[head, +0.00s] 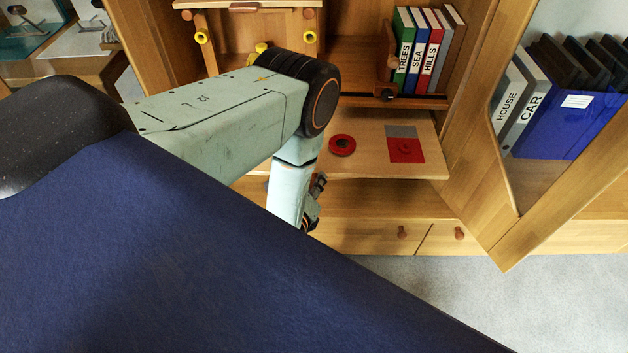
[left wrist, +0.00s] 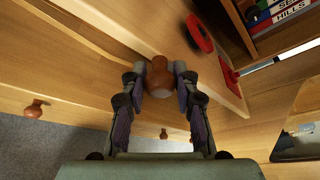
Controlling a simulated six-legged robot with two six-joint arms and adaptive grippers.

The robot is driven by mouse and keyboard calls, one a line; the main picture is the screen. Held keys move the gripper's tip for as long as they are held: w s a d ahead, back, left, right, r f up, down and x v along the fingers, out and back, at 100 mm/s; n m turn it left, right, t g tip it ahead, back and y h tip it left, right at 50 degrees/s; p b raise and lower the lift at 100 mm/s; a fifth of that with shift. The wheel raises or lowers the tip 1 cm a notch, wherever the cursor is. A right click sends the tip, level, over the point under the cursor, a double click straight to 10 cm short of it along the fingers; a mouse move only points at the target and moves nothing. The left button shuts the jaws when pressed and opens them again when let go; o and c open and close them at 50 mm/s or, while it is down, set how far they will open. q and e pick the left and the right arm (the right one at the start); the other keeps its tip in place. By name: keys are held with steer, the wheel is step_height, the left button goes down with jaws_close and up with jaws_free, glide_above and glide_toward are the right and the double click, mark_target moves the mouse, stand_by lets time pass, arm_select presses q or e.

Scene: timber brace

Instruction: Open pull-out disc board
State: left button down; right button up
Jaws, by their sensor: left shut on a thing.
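The pull-out disc board (head: 372,166) is a pale wooden shelf that sticks out of the cabinet. On it are a red disc (head: 342,145) with a dark centre and a red-and-grey square (head: 405,145) with a red round mark. My left gripper (head: 312,207) is at the board's front left, partly hidden by my own arm and body. In the left wrist view the gripper (left wrist: 160,82) is shut on a round brown wooden knob (left wrist: 159,70) at the front edge of the board (left wrist: 212,80). My right gripper is not in view.
Upright books (head: 425,50) stand on the shelf above the board. Drawers with brown knobs (head: 402,232) are below it. An open cabinet door (head: 512,195) stands at the right, near a blue box (head: 565,125). Grey floor is clear at lower right.

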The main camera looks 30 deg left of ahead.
arm_select(q)
steer(key=shift+w, duration=0.1)
steer(key=c, duration=1)
jaws_free()
steer(key=v, duration=1.2)
steer(key=shift+f, duration=0.1)
